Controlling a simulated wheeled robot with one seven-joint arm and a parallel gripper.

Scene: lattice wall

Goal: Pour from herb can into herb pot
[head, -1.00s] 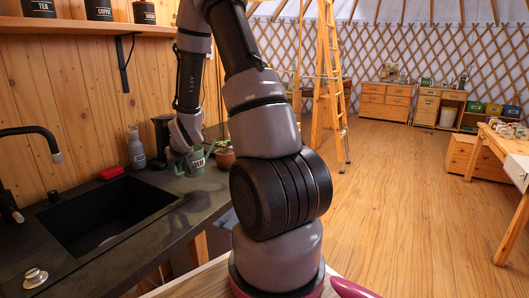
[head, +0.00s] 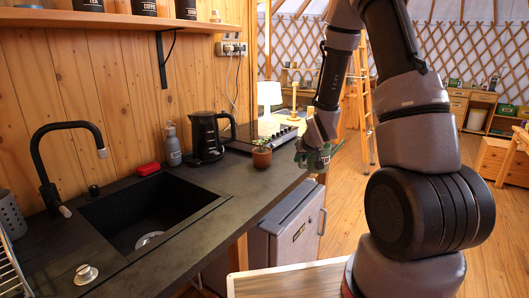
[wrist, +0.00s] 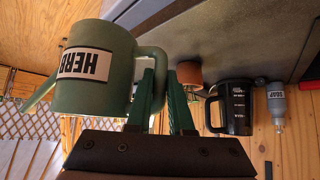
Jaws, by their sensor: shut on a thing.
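The herb can (wrist: 98,66) is a green watering can with a white HERB label. My gripper (wrist: 164,92) is shut on its handle, and the can shows upside down in the wrist view. In the head view the can (head: 318,160) hangs below my gripper (head: 310,143), just off the right edge of the dark counter, partly hidden by the gripper. The herb pot (head: 262,157) is a small terracotta pot with a green plant, standing on the counter to the left of the can and apart from it. The pot also shows in the wrist view (wrist: 189,73).
A black kettle (head: 206,138), a grey soap bottle (head: 172,146) and a hob (head: 262,133) are on the counter. The sink (head: 150,210) is at left. A grey cabinet (head: 290,226) stands under the counter end. A wooden ladder (head: 366,110) stands behind the arm.

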